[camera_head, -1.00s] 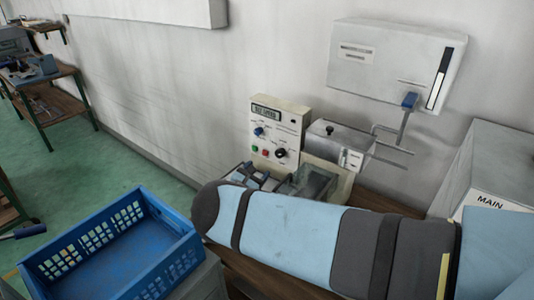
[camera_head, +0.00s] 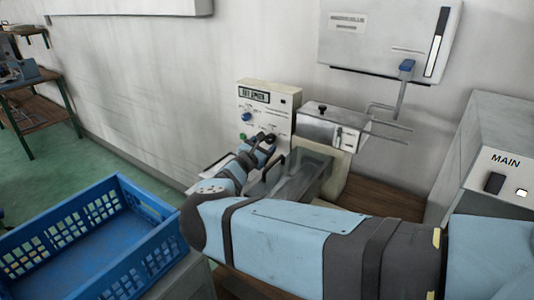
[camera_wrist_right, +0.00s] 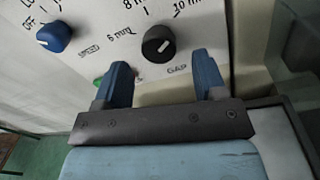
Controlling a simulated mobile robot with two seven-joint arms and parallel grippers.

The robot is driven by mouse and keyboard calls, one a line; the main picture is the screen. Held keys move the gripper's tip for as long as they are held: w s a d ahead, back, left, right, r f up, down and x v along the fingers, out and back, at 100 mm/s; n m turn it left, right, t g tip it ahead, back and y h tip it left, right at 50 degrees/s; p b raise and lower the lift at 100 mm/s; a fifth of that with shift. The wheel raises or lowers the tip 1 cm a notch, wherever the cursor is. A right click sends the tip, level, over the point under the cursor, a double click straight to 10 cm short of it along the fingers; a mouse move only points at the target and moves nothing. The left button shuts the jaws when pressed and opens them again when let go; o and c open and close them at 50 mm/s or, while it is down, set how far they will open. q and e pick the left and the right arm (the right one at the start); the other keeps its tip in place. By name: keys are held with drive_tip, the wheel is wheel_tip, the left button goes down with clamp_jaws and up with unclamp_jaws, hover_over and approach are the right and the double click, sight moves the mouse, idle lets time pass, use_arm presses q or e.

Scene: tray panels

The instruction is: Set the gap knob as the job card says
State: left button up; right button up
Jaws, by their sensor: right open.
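The gap knob (camera_wrist_right: 158,44) is black with a white pointer mark, on a pale panel (camera_head: 257,106). In the right wrist view it sits just beyond my fingertips, with 6 mm, 8 mm and 10 mm marks around it; its pointer appears aimed low and right, though its exact setting is unclear. My right gripper (camera_wrist_right: 162,70) is open, its blue fingers on either side below the knob and apart from it. In the head view the right gripper (camera_head: 263,145) is at the panel's lower right and partly hides the knob. No readable job card shows. My left gripper is out of view.
A blue speed knob (camera_wrist_right: 54,36) is left of the gap knob, with a green button (camera_wrist_right: 101,80) below. A box with a lever (camera_head: 407,67) hangs on the wall. A MAIN cabinet (camera_head: 497,150) stands at right, a blue crate (camera_head: 105,205) at lower left.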

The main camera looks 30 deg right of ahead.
sight(270, 139)
drive_tip(key=shift+b+x, duration=1.2)
drive_tip(key=shift+x, duration=0.2)
drive_tip(key=shift+r, duration=0.1)
drive_tip(key=c, duration=0.9)
